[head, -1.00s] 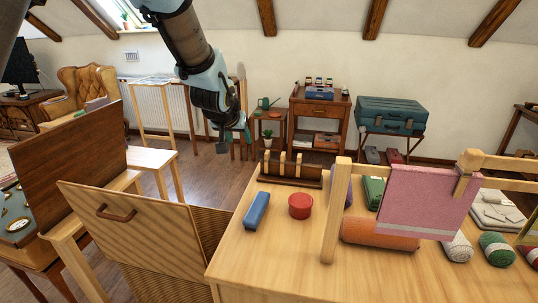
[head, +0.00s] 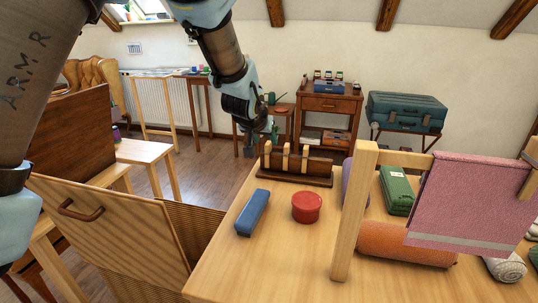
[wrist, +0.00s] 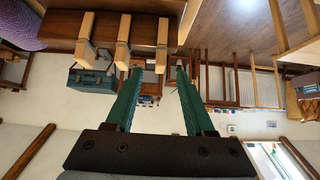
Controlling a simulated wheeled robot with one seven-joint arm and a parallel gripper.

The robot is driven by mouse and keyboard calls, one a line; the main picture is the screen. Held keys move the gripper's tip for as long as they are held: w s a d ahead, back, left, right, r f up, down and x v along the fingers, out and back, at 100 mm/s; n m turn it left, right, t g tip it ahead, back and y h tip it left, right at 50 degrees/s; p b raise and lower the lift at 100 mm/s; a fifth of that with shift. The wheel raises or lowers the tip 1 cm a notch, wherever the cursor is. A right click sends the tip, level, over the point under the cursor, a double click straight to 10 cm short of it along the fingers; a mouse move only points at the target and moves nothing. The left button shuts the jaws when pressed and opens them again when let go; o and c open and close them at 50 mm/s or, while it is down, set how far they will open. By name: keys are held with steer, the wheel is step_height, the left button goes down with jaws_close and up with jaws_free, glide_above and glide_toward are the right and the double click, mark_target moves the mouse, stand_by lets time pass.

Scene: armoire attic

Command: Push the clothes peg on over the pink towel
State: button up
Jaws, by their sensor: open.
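Several pale wooden clothes pegs stand upright in a dark wooden rack (head: 310,179) on the table; the one nearest my gripper is the leftmost peg (head: 267,160). In the wrist view that peg (wrist: 161,45) appears in the gap between my fingertips, with no visible contact. The pink towel (head: 470,200) hangs over a wooden rail at right. A pale wooden piece (head: 529,181) sits at the towel's right edge; I cannot tell if it is a peg.
The rail's upright post (head: 354,215) stands between rack and towel. A blue box (head: 252,212), red round tin (head: 306,207), orange roll (head: 400,245) and green packet (head: 396,190) lie on the table (head: 270,270). An open wooden lid (head: 110,235) leans at left.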

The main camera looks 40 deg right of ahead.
mark_target(270, 149)
steer(key=shift+p+x, duration=1.05)
steer(key=shift+x, duration=3.6)
jaws_close()
